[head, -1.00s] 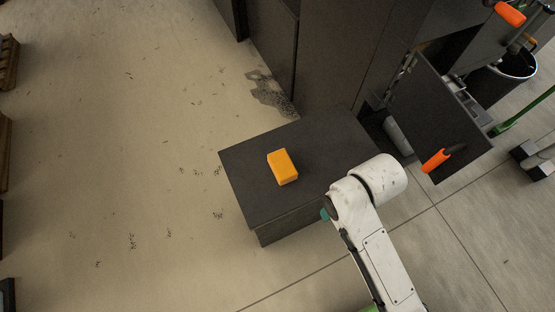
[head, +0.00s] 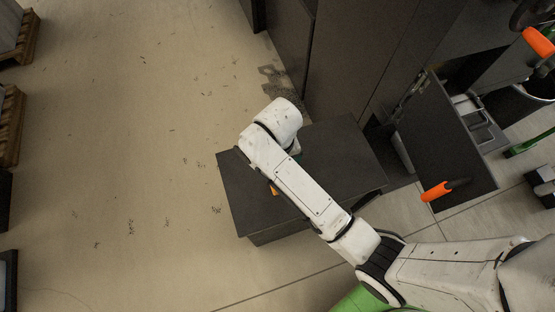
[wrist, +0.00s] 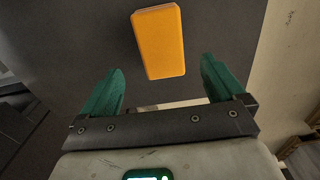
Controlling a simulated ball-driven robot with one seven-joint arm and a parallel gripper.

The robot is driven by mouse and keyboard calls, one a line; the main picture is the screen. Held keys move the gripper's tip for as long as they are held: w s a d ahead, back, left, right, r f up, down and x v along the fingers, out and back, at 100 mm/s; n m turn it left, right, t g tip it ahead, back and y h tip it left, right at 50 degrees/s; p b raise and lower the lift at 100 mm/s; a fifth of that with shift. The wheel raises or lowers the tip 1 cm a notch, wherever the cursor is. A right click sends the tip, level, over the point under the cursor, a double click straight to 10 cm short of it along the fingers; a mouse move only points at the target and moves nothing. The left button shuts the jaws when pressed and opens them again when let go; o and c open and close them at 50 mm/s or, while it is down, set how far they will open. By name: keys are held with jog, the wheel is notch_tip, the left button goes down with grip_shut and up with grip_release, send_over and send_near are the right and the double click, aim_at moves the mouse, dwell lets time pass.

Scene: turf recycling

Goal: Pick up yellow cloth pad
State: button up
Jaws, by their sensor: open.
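The yellow cloth pad (wrist: 159,42) is an orange-yellow block lying on the dark box top (wrist: 224,30). In the wrist view it lies just beyond and between the fingertips. In the head view only a small orange sliver of the pad (head: 274,190) shows beside my arm; the rest is hidden. My gripper (wrist: 162,80) has two green fingers spread apart, with nothing between them but the near end of the pad close by. I cannot tell its exact height above the pad. In the head view the gripper is mostly hidden under my arm.
The dark box (head: 345,150) stands against a tall dark cabinet (head: 345,60). An open door panel (head: 440,140) with an orange handle (head: 436,191) is at right. Open floor (head: 120,130) lies left, with pallets (head: 12,125) at the far left edge.

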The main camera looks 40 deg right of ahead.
jog(key=shift+s+a+f, duration=0.1)
jog(key=shift+s+f, duration=0.05)
jog(key=shift+f, duration=1.65)
jog(key=shift+s+a+f, duration=0.1)
jog(key=shift+f, duration=1.65)
jog(key=c, duration=1)
